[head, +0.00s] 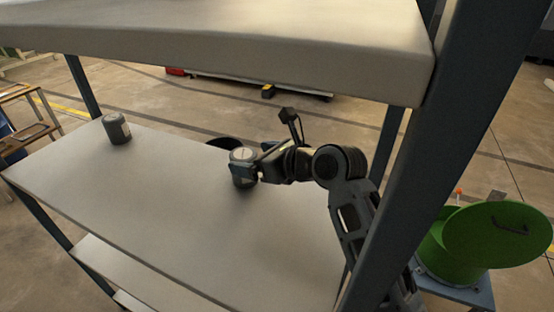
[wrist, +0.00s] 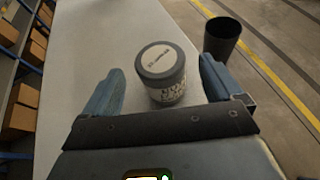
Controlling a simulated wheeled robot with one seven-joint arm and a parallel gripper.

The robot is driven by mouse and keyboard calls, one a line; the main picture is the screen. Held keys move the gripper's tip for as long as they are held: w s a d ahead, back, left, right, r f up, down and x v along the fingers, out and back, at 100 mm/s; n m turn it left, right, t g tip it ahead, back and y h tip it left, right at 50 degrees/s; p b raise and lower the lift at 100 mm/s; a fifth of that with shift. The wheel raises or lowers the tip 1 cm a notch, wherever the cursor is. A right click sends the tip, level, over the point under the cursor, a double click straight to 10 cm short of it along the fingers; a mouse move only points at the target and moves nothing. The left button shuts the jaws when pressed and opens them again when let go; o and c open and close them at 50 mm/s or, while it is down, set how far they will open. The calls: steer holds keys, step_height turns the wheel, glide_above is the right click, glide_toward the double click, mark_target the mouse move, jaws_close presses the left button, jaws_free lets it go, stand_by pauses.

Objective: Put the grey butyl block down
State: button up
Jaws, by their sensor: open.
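A grey cylindrical block (head: 243,167) with a lighter, labelled top stands upright on the shelf board (head: 150,210), near its far edge. It also shows in the wrist view (wrist: 162,75), with printed lettering on its side. My gripper (head: 245,172) is at the block. In the wrist view my gripper (wrist: 160,90) is open, with one blue finger on each side of the block. Gaps show between the block and both fingers, so it is not gripped. The side of the block facing my gripper is partly hidden in the head view.
A second, similar grey cylinder (head: 117,128) stands at the far left of the board. An upper shelf (head: 230,50) hangs above, and a post (head: 455,130) stands at the right. A dark bin (wrist: 221,38) stands beyond the edge. The board's middle is clear.

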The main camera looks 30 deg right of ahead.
steer(key=v, duration=0.9)
steer(key=shift+s+b, duration=0.3)
steer(key=shift+b, duration=0.1)
steer(key=shift+d, duration=0.1)
